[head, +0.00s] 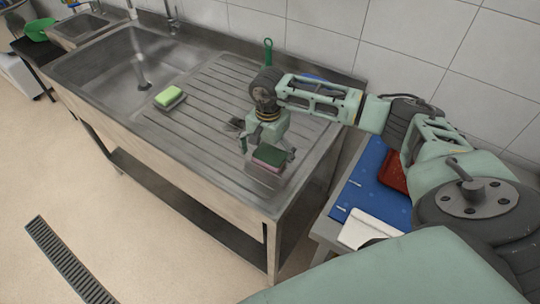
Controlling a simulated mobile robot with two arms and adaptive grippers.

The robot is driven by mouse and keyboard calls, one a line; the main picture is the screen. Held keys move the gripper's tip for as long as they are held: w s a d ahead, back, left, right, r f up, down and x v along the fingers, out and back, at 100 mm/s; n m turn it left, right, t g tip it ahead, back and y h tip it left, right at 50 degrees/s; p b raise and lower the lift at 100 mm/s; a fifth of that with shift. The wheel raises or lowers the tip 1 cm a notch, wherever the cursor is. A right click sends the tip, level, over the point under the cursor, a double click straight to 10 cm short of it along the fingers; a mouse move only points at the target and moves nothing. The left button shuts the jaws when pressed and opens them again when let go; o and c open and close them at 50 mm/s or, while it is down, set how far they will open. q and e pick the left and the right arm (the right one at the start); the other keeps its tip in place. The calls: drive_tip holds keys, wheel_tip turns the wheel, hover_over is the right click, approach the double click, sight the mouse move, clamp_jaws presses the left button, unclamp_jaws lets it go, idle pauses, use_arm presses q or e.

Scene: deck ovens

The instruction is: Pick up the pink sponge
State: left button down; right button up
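The pink sponge (266,164) has a dark green top layer and a pink lower layer. It is at the front right of the sink's ribbed metal drainboard (205,118). My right gripper (267,153) points down at it, with fingers spread and one finger towards each end of the sponge. I cannot tell whether the fingers touch it. My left gripper is not in view.
A yellow-green sponge (169,96) sits on the drainboard beside the sink basin (125,70). A green-handled tool (268,50) stands near the wall. At right, a table holds a blue mat (375,192), a red tray (394,174) and a white item (366,229).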

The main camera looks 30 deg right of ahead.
sight(272, 155)
drive_tip(key=c, duration=0.7)
drive_tip(key=shift+c, duration=0.2)
drive_tip(key=shift+r, duration=0.1)
drive_tip(key=shift+r+b, duration=0.3)
drive_tip(key=shift+r, duration=0.05)
drive_tip(key=r, duration=0.1)
drive_tip(key=r+b, duration=0.2)
drive_tip(key=shift+s+d+r, duration=0.2)
drive_tip(key=shift+s+d, duration=0.1)
drive_tip(key=shift+d, duration=0.1)
drive_tip(key=s+d+r+b, duration=0.3)
drive_tip(key=s+d+r, duration=0.3)
drive_tip(key=s+r, duration=0.1)
drive_tip(key=shift+s+b, duration=0.3)
drive_tip(key=shift+s, duration=0.6)
drive_tip(key=shift+o, duration=0.5)
drive_tip(key=shift+d+f, duration=0.1)
